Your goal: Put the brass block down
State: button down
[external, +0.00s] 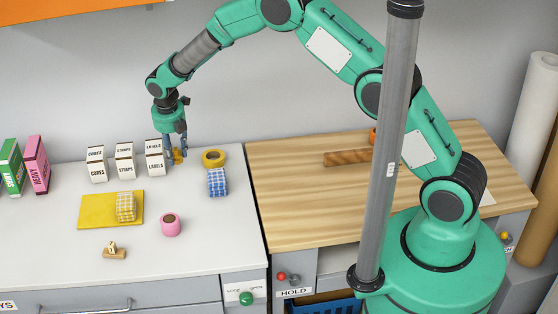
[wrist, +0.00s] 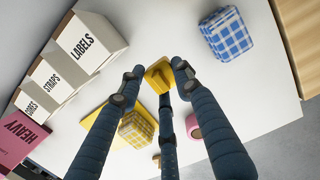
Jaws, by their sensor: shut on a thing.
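The brass block (external: 179,156) is a small golden piece held between my gripper's fingers at the back of the white counter. In the wrist view the brass block (wrist: 158,76) shows between the dark fingertips. My gripper (external: 175,153) points down and is shut on it, just right of the LABELS box. The fingers also show in the wrist view (wrist: 160,78), around the block. The block is low over or at the counter top; I cannot tell whether it touches. The fingers partly hide it.
A yellow ring (external: 213,158) and blue checked block (external: 217,183) lie right. A yellow mat (external: 95,210) bears a yellow checked block (external: 126,206); a pink roll (external: 171,225) is nearer.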

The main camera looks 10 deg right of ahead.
dwell(0.3)
jog(key=shift+f+b, duration=0.3)
jog(key=shift+f, duration=2.75)
jog(key=shift+f, duration=1.9)
jog(key=shift+f, duration=0.1)
jog(key=c, duration=1.2)
grip_release()
jog(key=r, duration=0.4)
jog(key=s+r, duration=0.1)
jog(key=r, duration=0.7)
jog(key=shift+s+a+p, duration=0.1)
jog(key=shift+s+p, duration=0.25)
jog(key=shift+p, duration=0.05)
